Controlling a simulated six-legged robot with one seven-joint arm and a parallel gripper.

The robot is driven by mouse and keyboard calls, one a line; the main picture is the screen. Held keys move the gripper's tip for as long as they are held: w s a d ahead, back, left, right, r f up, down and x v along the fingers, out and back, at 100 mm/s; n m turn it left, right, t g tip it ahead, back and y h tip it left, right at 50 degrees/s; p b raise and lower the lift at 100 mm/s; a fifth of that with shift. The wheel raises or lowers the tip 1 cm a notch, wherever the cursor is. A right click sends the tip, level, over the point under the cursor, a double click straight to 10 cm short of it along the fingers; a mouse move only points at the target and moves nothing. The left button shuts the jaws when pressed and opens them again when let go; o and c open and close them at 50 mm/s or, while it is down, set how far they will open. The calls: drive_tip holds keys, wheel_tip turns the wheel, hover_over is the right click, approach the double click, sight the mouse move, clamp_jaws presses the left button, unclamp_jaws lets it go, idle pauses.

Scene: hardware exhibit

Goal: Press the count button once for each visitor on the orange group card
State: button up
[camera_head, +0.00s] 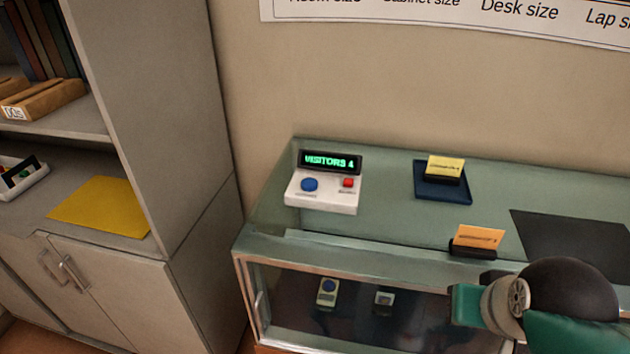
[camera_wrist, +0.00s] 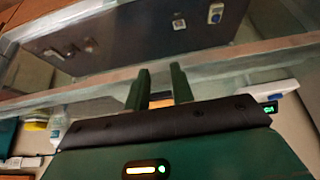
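The white counter (camera_head: 322,190) stands at the left of the glass display case, its lit green display (camera_head: 330,162) reading "VISITORS 4". It has a blue button (camera_head: 310,185) on the left and a smaller red button (camera_head: 348,183) on the right. Part of the counter shows at the right of the wrist view (camera_wrist: 284,87). The orange card (camera_head: 480,237) stands in a dark holder near the case's front edge; its print is too small to read. My gripper (camera_wrist: 160,78) has its two green fingers apart with nothing between them. Its fingertips do not show in the head view.
A yellow card (camera_head: 445,167) stands on a dark blue mat (camera_head: 427,191) behind the orange card. A black mat (camera_head: 577,240) lies at the right. Small devices sit inside the glass case (camera_head: 262,262). A grey cabinet (camera_head: 185,150) stands at the left.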

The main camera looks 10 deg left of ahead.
drive_tip(key=shift+c, duration=0.4)
clamp_jaws()
idle(1.6)
